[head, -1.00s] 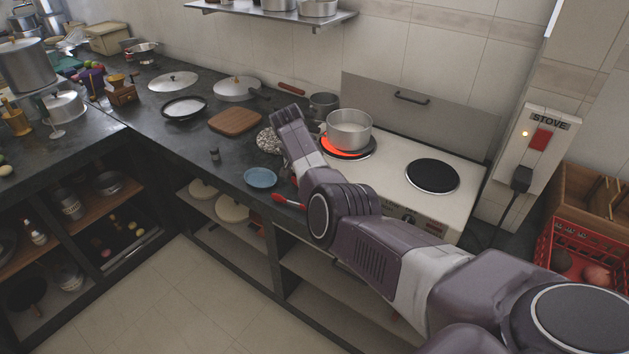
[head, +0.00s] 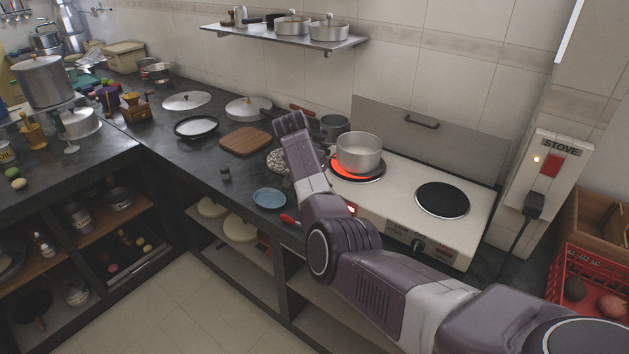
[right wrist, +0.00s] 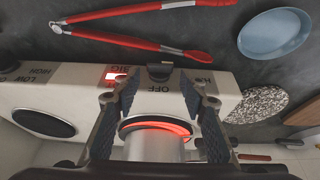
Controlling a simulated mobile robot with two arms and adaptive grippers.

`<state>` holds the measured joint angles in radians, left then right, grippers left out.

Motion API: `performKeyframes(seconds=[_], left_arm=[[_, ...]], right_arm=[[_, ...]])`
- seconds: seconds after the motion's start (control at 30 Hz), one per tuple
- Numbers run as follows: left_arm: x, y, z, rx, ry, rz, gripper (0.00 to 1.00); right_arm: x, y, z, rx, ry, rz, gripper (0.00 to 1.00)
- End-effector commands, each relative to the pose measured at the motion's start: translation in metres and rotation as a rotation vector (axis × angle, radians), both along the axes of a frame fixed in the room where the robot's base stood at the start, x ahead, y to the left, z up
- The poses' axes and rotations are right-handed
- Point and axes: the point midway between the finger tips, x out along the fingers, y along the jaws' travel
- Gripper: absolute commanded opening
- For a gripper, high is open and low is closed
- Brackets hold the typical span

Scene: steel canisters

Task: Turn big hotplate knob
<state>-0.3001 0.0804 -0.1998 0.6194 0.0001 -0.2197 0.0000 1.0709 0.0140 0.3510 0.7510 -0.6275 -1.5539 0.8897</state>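A dark knob (right wrist: 159,72) sits on the stove's white front panel, by the upside-down word OFF and a lit red indicator (right wrist: 115,76). My right gripper (right wrist: 158,98) is open and empty, one finger to each side of the knob in the picture. I cannot tell whether it touches. In the head view my right arm covers this knob, and its fingertips cannot be made out. A hotplate (head: 343,171) glows red under a steel pot (head: 358,153); the pot also shows between the fingers (right wrist: 153,146). My left gripper is not in view.
A second knob (head: 418,246) and a dark, unlit hotplate (head: 442,200) are on the stove's right. Red-handled tongs (right wrist: 90,38) and a blue plate (right wrist: 274,34) lie nearby on the counter. A wooden board (head: 246,141) lies further left. A red crate (head: 590,290) is at right.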

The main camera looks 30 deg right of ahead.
Motion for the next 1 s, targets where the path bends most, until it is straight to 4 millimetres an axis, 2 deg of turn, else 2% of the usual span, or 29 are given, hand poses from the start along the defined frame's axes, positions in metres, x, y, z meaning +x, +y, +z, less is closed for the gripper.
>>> performKeyframes(seconds=[0.1,0.2,0.4,1.0], left_arm=[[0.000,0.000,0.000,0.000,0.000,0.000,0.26],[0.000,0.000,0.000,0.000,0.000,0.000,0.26],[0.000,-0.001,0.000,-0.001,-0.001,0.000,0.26],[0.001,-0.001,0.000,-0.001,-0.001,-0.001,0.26]], right_arm=[[-0.003,0.010,0.025,0.000,-0.003,0.001,0.39],[-0.006,0.017,0.041,0.001,-0.002,0.001,0.39],[-0.009,0.023,0.059,0.000,0.002,0.001,0.39],[-0.010,0.024,0.062,0.001,0.003,0.000,0.39]])
